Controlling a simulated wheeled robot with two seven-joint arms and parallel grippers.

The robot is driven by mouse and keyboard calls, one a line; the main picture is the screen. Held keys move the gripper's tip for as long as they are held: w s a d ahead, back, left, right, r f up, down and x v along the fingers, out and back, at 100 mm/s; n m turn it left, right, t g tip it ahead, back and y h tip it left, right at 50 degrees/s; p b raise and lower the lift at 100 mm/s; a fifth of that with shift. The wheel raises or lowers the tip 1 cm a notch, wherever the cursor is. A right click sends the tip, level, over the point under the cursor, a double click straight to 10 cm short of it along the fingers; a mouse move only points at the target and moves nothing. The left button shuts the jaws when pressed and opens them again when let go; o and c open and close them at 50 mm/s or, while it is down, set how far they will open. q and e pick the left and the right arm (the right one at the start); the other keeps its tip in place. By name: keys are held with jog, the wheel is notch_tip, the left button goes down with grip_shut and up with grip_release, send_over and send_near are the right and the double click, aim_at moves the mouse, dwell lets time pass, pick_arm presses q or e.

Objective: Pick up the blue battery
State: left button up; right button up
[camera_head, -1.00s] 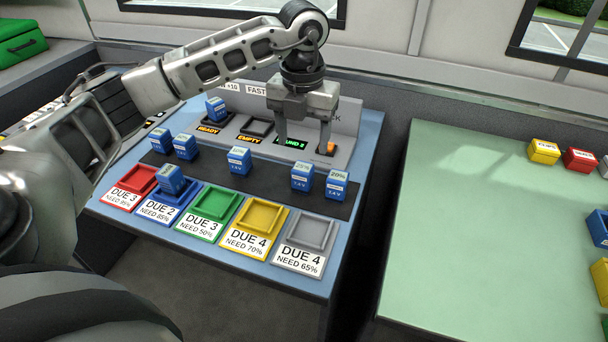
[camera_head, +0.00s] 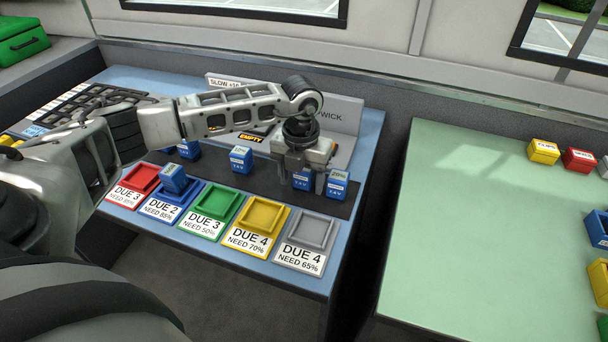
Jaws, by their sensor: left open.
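My left gripper (camera_head: 305,176) is open and points down over the right end of the dark strip. Its fingers come down around or just beside a blue battery (camera_head: 301,182); I cannot tell whether they touch it. Another blue battery (camera_head: 337,184) stands close to its right, by the right finger. A blue battery (camera_head: 241,160) stands mid-strip, and one (camera_head: 188,149) stands farther left. One blue battery (camera_head: 172,179) sits in the blue tray (camera_head: 158,211). My right gripper is not in view.
Red (camera_head: 128,198), green (camera_head: 197,227), yellow (camera_head: 240,239) and grey (camera_head: 278,258) trays line the front of the blue table. A charger panel (camera_head: 345,118) stands behind, partly hidden by my arm. The green table (camera_head: 480,230) at right is mostly clear.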

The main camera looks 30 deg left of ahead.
pick_arm(q)
jog(key=c, duration=1.2)
jog(key=shift+o, duration=0.2)
jog(key=shift+r, duration=0.2)
jog(key=shift+r, duration=0.3)
notch_tip(320, 180, up, 2)
jog(key=shift+r+b, duration=0.1)
jog(key=shift+b, duration=0.35)
jog(key=s+d+r+b, duration=0.1)
jog(key=s+d+r, duration=0.5)
jog(key=s+r, duration=0.4)
jog(key=shift+s+d, duration=0.4)
jog(key=shift+s, duration=0.75)
